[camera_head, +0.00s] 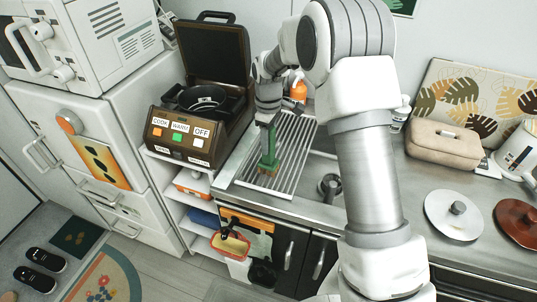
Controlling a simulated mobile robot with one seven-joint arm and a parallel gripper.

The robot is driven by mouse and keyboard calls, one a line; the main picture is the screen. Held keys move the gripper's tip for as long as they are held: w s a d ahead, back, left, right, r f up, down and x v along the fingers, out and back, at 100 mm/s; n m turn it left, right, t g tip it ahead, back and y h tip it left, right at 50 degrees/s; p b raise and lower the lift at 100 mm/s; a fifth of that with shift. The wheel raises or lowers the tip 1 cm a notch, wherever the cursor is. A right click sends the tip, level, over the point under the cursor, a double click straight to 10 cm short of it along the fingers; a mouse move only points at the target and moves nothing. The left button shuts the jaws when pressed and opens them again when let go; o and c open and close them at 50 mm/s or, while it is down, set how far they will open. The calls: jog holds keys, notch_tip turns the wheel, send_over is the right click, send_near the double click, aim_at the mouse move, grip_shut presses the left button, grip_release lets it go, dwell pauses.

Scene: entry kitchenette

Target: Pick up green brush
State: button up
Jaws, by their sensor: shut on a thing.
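The green brush (269,148) is upright over the metal drying rack (293,165), its handle up and its brown bristle end low. My gripper (268,118) is above it, shut on the top of the handle. My arm comes from the lower right and bends over to reach it. The fingertips are small and partly hidden by the wrist. I cannot tell whether the bristles touch the rack.
A brown cooker (192,126) with its lid raised stands left of the rack. An orange bottle (298,90) is behind it.

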grip_shut()
jog(key=shift+r, duration=0.1)
dwell(1.0)
jog(key=shift+r, duration=0.5)
jog(key=s+d+r, duration=0.4)
jog(key=d+r, duration=0.5)
jog(key=d, duration=0.1)
jog(key=shift+s+d+r+b, duration=0.3)
jog(key=shift+d+r, duration=0.1)
dwell(1.1)
